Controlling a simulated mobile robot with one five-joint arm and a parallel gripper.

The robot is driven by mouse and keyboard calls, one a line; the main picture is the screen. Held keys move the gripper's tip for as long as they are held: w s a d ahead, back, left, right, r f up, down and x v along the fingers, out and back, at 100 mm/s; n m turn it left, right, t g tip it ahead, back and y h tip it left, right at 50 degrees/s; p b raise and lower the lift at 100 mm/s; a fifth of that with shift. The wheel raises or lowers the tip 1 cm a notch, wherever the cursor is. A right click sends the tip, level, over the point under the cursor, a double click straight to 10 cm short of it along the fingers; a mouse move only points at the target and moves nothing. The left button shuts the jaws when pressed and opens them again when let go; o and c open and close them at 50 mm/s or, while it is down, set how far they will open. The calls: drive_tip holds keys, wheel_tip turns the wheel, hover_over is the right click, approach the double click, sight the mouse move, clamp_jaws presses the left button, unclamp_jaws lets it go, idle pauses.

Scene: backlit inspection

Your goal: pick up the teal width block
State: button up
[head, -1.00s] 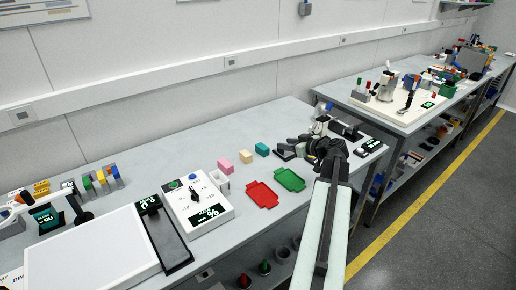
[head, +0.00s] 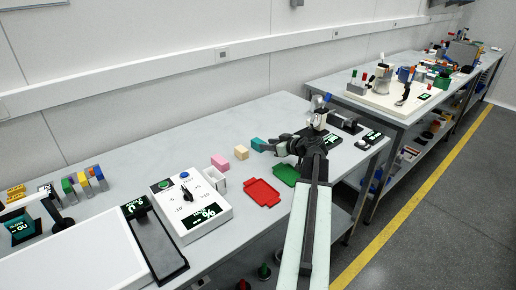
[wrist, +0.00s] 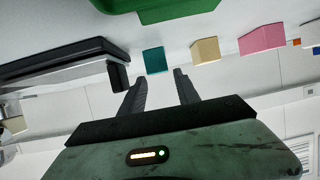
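The teal width block (head: 257,144) stands on the grey bench, at the right end of a short row with a beige block and a pink block. My gripper (head: 269,148) is just right of it in the head view, low over the bench. In the wrist view, the two dark fingers (wrist: 158,82) are spread apart with nothing between them. The teal block (wrist: 154,60) shows just beyond the fingertips, roughly between them. Whether a finger touches it, I cannot tell.
The beige block (head: 241,152) and pink block (head: 220,162) stand left of the teal one. A green tray (head: 285,174) and a red tray (head: 262,193) lie in front. A dark device (wrist: 65,65) lies beside the fingers in the wrist view. A control box (head: 190,207) stands further left.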

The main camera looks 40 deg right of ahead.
sight(262, 142)
drive_tip(key=b+x, duration=0.1)
drive_tip(key=x, duration=0.4)
drive_tip(key=shift+d+r+b, duration=0.1)
drive_tip(key=shift+d+b, duration=0.1)
drive_tip(key=shift+b, duration=0.15)
clamp_jaws()
wheel_tip(262, 142, up, 10)
drive_tip(key=p, duration=1)
